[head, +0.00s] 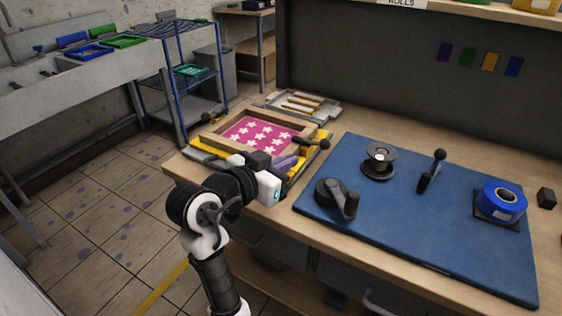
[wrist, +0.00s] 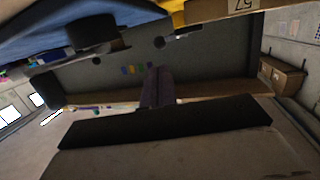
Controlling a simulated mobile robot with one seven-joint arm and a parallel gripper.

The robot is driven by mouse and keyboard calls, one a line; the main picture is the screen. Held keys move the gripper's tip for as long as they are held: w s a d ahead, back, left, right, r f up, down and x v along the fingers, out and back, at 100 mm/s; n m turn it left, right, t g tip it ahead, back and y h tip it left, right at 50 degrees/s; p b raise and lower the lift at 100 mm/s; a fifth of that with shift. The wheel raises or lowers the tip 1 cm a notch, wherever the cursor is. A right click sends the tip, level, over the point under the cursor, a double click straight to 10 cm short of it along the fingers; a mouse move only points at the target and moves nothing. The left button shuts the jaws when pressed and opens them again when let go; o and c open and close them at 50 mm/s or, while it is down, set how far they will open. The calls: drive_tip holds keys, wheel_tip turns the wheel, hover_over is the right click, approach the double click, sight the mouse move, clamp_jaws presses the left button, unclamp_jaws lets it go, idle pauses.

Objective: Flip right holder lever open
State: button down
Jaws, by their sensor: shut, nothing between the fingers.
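The printing frame (head: 300,123) has a wooden rim around a pink mesh with white stars and sits on a yellow base. The left holder lever (head: 209,117) is at the far left side. My gripper (head: 290,162) is at the frame's near right edge, below and left of the right lever in the head view. Its purplish fingers also show together in the wrist view (wrist: 157,86), empty. Whether they touch the lever cannot be told.
A tray of tools (head: 332,107) lies behind the frame.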

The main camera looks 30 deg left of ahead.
sight(326, 145)
drive_tip(key=p+x, duration=0.1)
drive_tip(key=x, duration=0.8)
drive_tip(key=shift+w+d+f+p, duration=0.1)
drive_tip(key=shift+w+p, duration=0.3)
drive_tip(key=shift+d, duration=0.1)
drive_tip(key=shift+w+d+n+y, duration=0.3)
drive_tip(key=shift+n+y, duration=0.3)
drive_tip(key=shift+y, duration=0.2)
drive_tip(key=shift+w+d+y, duration=0.3)
drive_tip(key=shift+w+d, duration=0.05)
drive_tip(key=shift+w, duration=0.25)
drive_tip(key=shift+s, duration=0.1)
